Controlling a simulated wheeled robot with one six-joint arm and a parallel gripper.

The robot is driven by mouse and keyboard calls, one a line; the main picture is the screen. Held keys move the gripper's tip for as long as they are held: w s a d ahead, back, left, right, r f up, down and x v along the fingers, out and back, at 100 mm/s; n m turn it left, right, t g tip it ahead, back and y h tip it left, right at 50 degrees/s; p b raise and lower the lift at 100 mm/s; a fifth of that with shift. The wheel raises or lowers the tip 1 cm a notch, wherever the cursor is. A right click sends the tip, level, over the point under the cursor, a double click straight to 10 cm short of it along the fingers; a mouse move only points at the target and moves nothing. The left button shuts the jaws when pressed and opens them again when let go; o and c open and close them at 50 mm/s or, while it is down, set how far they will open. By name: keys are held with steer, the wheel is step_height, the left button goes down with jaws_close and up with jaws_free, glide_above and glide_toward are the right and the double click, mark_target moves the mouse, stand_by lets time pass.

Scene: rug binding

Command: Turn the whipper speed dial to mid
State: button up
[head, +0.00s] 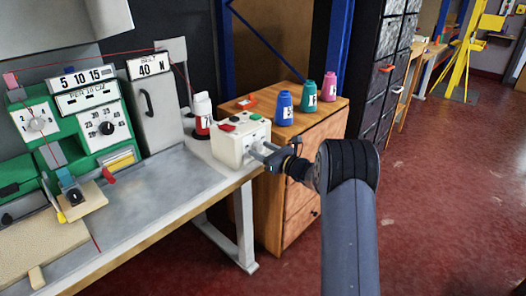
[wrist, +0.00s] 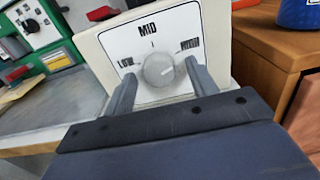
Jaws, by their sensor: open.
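The whipper speed dial is a round grey knob (wrist: 158,70) on the front of a cream box (head: 228,146). In the wrist view, LOW is printed left of the knob, MID above it, and a partly blurred label to the right that looks like HIGH. A pale mark on the knob seems to point right, away from MID, but it is faint. My gripper (wrist: 159,72) is open, with one finger on each side of the knob. I cannot tell whether the fingers touch it. In the head view my gripper (head: 266,153) is at the box front, partly hiding the dial.
The box stands at the right end of a grey bench (head: 150,205). A wooden cabinet (head: 300,175) beside it carries blue (head: 284,108), teal (head: 308,96) and pink (head: 330,86) spools. A green machine (head: 95,125) and a white-and-red bottle (head: 202,114) are left. Red floor is open at right.

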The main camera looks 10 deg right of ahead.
steer(key=shift+c, duration=0.3)
steer(key=c, duration=0.9)
steer(key=shift+f+n+b, duration=0.15)
steer(key=shift+n+b, duration=0.15)
steer(key=shift+b, duration=0.3)
steer(key=n+b, duration=0.1)
steer(key=b, duration=0.2)
steer(key=shift+f+n, duration=0.2)
steer(key=shift+n, duration=0.2)
steer(key=n+b, duration=0.4)
steer(key=b, duration=0.3)
steer(key=shift+f, duration=0.1)
steer(key=n+b, duration=0.4)
steer(key=b, duration=0.1)
steer(key=shift+b, duration=0.3)
steer(key=n+b, duration=0.1)
steer(key=b, duration=0.1)
steer(key=n+b, duration=0.2)
steer(key=shift+r, duration=0.35)
steer(key=shift+n, duration=0.3)
